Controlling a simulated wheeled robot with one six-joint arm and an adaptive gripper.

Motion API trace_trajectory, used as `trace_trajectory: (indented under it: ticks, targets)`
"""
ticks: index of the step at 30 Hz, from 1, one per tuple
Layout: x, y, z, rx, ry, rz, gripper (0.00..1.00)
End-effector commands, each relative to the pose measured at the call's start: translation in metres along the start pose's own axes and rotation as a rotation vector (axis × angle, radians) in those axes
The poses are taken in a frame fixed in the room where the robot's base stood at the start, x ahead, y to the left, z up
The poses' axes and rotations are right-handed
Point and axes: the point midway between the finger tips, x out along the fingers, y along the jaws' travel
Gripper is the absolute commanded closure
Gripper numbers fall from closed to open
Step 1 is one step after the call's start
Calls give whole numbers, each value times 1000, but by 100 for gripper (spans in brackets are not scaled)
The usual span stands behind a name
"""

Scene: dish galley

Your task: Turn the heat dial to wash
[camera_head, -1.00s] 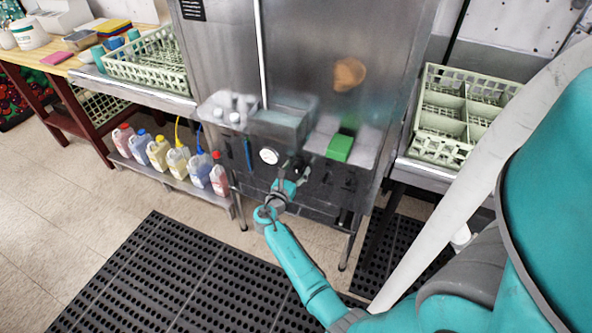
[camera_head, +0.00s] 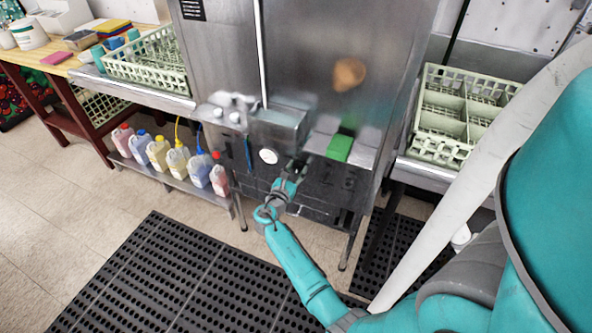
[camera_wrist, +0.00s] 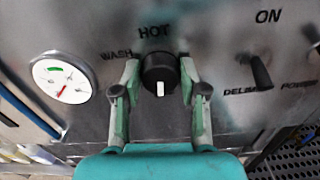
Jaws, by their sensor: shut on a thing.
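The heat dial (camera_wrist: 159,72) is a round black knob with a white pointer mark on the steel panel, in the middle of the wrist view. Its mark is at the lower side and points down in that picture. "HOT" is printed above it and "WASH" at its upper left. My gripper (camera_wrist: 160,84) has one finger on each side of the dial and is shut on it. In the head view my gripper (camera_head: 297,168) is at the machine's front panel and hides the dial.
A round gauge (camera_wrist: 61,78) with a red needle is left of the dial. Another black knob (camera_wrist: 260,72) by "DELIME" is to the right, with a "POWER" control beyond. A green block (camera_head: 339,148) sits on the ledge above. Several jugs (camera_head: 178,160) stand on a low shelf at left.

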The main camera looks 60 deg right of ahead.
Motion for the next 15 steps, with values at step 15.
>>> trace_trajectory:
  ticks: [15]
  targets:
    - [0, -2, 0, 454, 0, 0, 93]
